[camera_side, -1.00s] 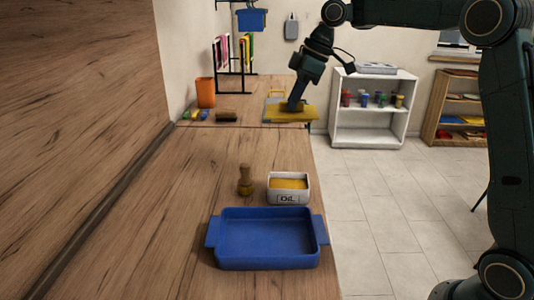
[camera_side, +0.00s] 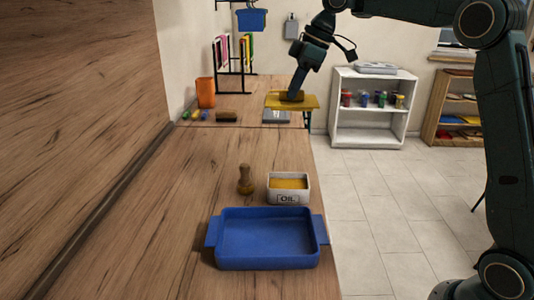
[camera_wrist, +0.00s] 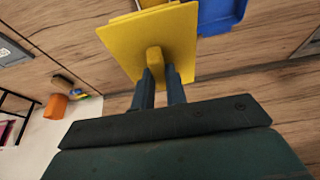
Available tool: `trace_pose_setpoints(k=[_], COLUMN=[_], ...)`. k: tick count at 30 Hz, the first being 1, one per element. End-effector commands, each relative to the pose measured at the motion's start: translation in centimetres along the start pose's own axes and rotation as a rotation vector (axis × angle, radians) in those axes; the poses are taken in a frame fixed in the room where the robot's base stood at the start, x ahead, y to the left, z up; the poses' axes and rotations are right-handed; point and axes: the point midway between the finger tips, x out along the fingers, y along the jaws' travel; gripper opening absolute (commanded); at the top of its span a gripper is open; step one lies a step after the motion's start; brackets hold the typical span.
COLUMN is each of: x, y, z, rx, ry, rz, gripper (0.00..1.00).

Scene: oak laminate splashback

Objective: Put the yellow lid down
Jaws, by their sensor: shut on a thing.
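The yellow lid (camera_side: 308,103) is a flat square plate with a raised grip in its middle. It is held roughly level over the far end of the counter in the side view. My gripper (camera_side: 294,94) comes down on it from above. In the wrist view the two fingers (camera_wrist: 161,80) are closed on the knob of the yellow lid (camera_wrist: 125,42). A grey flat thing (camera_side: 276,117) lies below the lid, partly hidden by it.
A blue tray (camera_side: 268,264), a white OIL tub (camera_side: 289,197) and a wooden stamp-like tool (camera_side: 245,180) stand nearer on the counter. An orange cup (camera_side: 205,92) and a brown brush (camera_side: 226,116) are left of the lid. The middle of the counter is clear.

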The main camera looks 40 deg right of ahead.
Motion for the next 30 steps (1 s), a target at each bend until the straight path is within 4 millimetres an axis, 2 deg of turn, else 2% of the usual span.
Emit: trace_pose_setpoints(k=[13, 19, 26, 30], x=[-0.2, 0.6, 3.7, 6.8], y=[0.1, 0.9, 3.8, 6.6], z=[-0.1, 0.1, 1.0, 2.1], rx=[0.001, 0.003, 0.007, 0.009], ry=[-0.001, 0.001, 0.006, 0.01], rz=[0.0, -0.004, -0.014, -0.018], gripper=[0.0, 0.0, 0.0, 0.0])
